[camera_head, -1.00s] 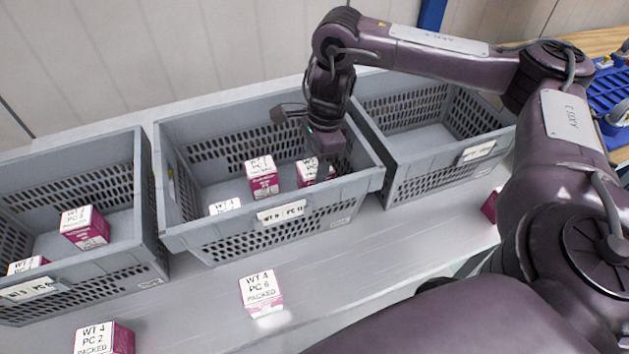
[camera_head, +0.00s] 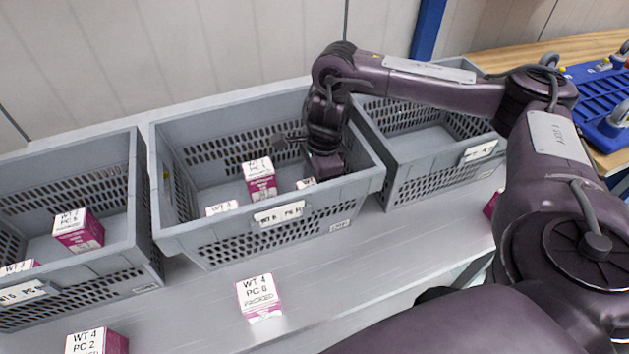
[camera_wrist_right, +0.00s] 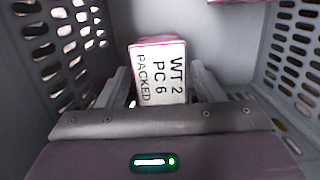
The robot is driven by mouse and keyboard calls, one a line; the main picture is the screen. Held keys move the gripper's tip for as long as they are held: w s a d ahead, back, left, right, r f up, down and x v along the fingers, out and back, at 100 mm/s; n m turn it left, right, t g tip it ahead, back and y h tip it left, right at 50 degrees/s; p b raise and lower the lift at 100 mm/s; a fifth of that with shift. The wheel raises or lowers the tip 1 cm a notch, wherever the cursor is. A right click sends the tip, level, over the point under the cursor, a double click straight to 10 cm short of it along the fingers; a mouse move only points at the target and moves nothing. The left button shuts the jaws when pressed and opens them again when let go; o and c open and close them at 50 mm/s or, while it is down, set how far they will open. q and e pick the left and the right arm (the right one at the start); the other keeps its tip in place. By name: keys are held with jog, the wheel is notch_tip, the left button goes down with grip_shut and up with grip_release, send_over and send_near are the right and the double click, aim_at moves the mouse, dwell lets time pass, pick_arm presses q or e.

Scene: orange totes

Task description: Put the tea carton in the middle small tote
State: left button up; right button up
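The middle grey tote (camera_head: 215,237) stands between two others. My right gripper (camera_head: 322,172) reaches down inside its right part. In the right wrist view my right gripper (camera_wrist_right: 160,92) has a finger close against each side of a tea carton (camera_wrist_right: 158,72), a white and magenta box with its "WT 2 PC 6 PACKED" face toward the camera. In the head view this carton (camera_head: 305,183) shows only partly, low behind the front wall; its contact with the floor is hidden. Two similar cartons stand left of it, one upright (camera_head: 260,182) and one mostly hidden (camera_head: 222,207). My left gripper is not in view.
The left tote (camera_head: 140,262) holds a carton (camera_head: 78,231) and part of another. The right tote (camera_head: 430,190) looks empty where seen. On the table in front lie a "PC 6" carton (camera_head: 259,298) and a "PC 2" carton (camera_head: 98,342). Tote walls surround my right gripper.

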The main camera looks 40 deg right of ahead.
jog(key=shift+o, duration=0.8)
jog(key=shift+r, duration=0.3)
notch_tip(320, 180, up, 12)
jog(key=d+p, duration=0.1)
jog(key=p, duration=0.4)
jog(key=shift+s+d+f, duration=0.2)
jog(key=shift+s+d, duration=0.05)
jog(key=shift+d, duration=0.1)
